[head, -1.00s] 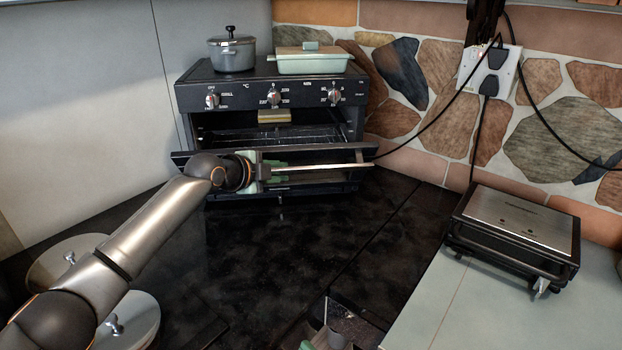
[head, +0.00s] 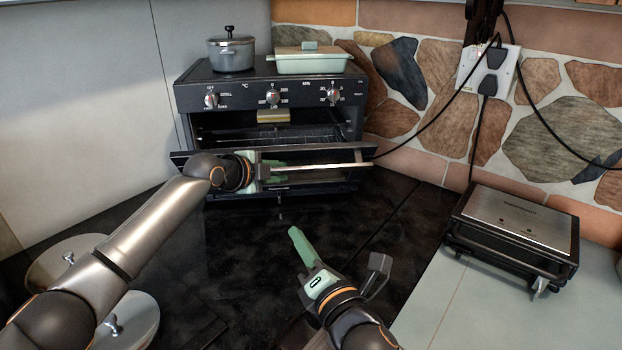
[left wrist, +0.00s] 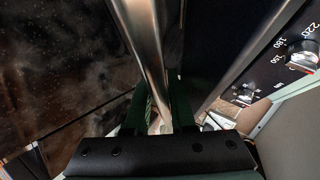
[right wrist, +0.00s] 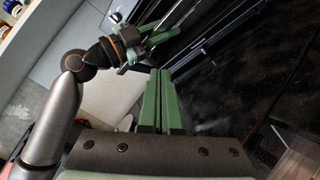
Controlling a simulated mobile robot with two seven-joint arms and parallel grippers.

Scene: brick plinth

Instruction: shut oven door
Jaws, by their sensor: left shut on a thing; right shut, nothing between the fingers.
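The black toaster oven (head: 345,120) stands at the back of the dark counter. Its door (head: 310,178) is partly open, tilted out below the open cavity, with a metal handle bar (head: 320,167) along its top edge. My left gripper (head: 268,170) is at the handle's left part; in the left wrist view its fingers (left wrist: 160,115) are shut on the metal bar (left wrist: 147,45). My right gripper (head: 294,234) is shut and empty above the counter, in front of and below the door. The right wrist view shows its green fingers (right wrist: 160,98) together.
A grey pot (head: 231,53) and a mint-coloured lidded dish (head: 311,60) stand on the oven. A sandwich press (head: 516,228) sits on the right. Black cables hang from the wall socket (head: 490,68). Round lids (head: 65,258) lie at lower left. The dark counter between is clear.

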